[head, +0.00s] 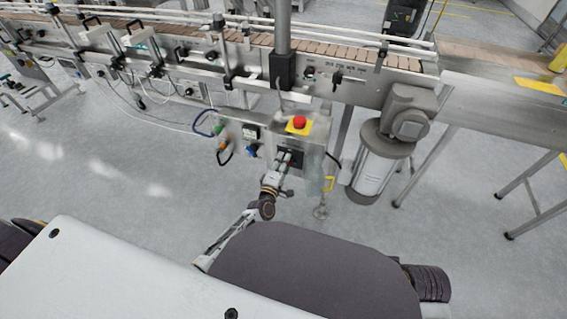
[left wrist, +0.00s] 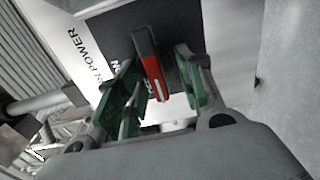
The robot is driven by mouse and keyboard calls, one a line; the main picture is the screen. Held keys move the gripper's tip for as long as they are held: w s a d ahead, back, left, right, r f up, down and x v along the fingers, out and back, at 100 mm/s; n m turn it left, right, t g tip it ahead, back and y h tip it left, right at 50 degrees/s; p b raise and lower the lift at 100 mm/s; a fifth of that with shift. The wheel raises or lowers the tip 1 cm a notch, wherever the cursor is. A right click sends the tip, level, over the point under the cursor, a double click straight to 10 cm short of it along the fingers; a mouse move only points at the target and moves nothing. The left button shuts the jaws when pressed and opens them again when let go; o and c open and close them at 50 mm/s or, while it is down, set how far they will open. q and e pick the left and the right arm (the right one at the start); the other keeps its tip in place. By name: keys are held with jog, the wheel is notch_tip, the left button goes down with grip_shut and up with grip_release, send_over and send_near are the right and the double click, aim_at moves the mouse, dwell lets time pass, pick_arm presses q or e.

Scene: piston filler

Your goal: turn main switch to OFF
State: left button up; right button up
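The main switch (left wrist: 150,62) shows in the left wrist view as a dark handle with a red side. It stands out from a black plate on a white panel with partly visible lettering that reads "POWER". My left gripper (left wrist: 158,82) is open, with one green-padded finger on each side of the handle. Gaps show between the handle and both fingers. In the head view my left gripper (head: 286,161) is at the front of the grey control box, and it mostly hides the switch and its black plate (head: 296,153). My right gripper is not in view.
A red emergency-stop button (head: 299,122) on a yellow plate sits on top of the control box. A blue-ringed cable or handle (head: 206,123) is left of it. The conveyor (head: 340,50) runs behind, with a motor (head: 378,160) to the right. The floor to the left is open.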

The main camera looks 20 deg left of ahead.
pick_arm(q)
jog(key=shift+o, duration=0.7)
jog(key=shift+s, duration=0.1)
jog(key=s, duration=1.1)
jog(key=shift+s+a, duration=0.15)
jog(key=shift+s, duration=0.25)
jog(key=shift+s, duration=0.1)
dwell(0.4)
